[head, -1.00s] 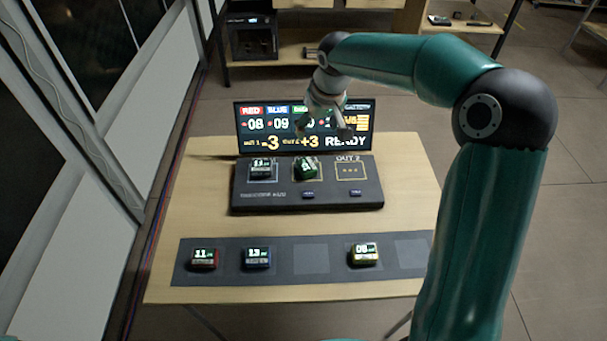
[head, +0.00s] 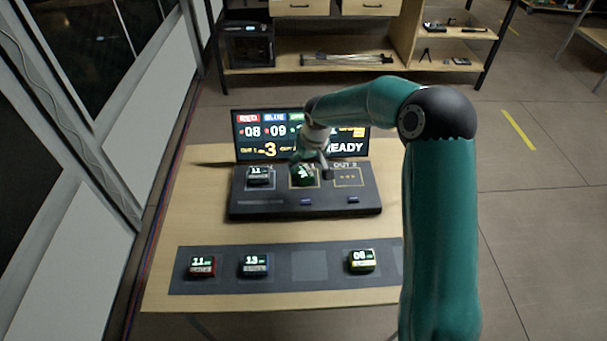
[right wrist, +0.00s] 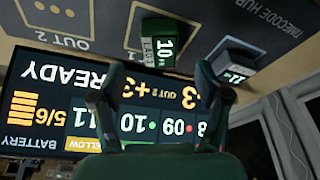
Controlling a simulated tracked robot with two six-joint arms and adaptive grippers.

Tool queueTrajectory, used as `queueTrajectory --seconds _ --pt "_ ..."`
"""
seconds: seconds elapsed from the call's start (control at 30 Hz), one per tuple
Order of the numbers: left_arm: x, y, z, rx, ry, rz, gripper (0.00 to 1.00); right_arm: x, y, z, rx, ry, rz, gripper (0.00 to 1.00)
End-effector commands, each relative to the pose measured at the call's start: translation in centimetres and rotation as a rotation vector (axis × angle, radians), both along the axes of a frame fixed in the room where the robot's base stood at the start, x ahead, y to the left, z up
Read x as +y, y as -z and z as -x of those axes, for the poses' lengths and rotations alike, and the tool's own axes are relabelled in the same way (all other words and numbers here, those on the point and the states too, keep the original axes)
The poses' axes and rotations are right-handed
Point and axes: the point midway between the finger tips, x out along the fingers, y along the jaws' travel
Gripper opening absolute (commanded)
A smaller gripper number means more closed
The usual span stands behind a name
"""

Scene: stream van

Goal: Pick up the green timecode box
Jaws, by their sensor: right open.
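The green timecode box (head: 303,178) sits on the middle slot of the dark timecode hub (head: 262,207), turned a little askew. In the right wrist view the green box (right wrist: 157,44) shows a 10 and lies just beyond the fingertips. My right gripper (head: 312,170) hangs over the hub's middle and partly covers the box. In the right wrist view my right gripper (right wrist: 162,92) has its fingers wide apart with nothing between them. My left gripper is not in view.
A dark box (head: 259,175) sits in the hub's left slot; OUT 2 (head: 348,178) is empty. A lit screen (head: 350,147) stands behind. Red (head: 202,267), blue (head: 254,265) and yellow (head: 362,261) boxes sit on the front mat (head: 185,285).

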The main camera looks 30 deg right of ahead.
Motion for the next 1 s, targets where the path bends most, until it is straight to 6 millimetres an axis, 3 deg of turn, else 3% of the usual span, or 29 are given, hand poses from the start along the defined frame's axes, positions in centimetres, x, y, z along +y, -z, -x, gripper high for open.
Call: queueTrajectory --seconds 0.3,0.6,1.0 --pt "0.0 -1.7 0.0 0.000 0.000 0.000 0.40 -0.2 3.9 -1.1 0.004 0.001 -0.001 0.75" --pt "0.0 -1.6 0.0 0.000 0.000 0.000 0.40 -0.2 4.5 -1.3 0.000 0.001 0.000 0.75" --pt "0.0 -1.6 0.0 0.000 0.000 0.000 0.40 -0.2 4.5 -1.3 0.000 0.001 0.000 0.10"
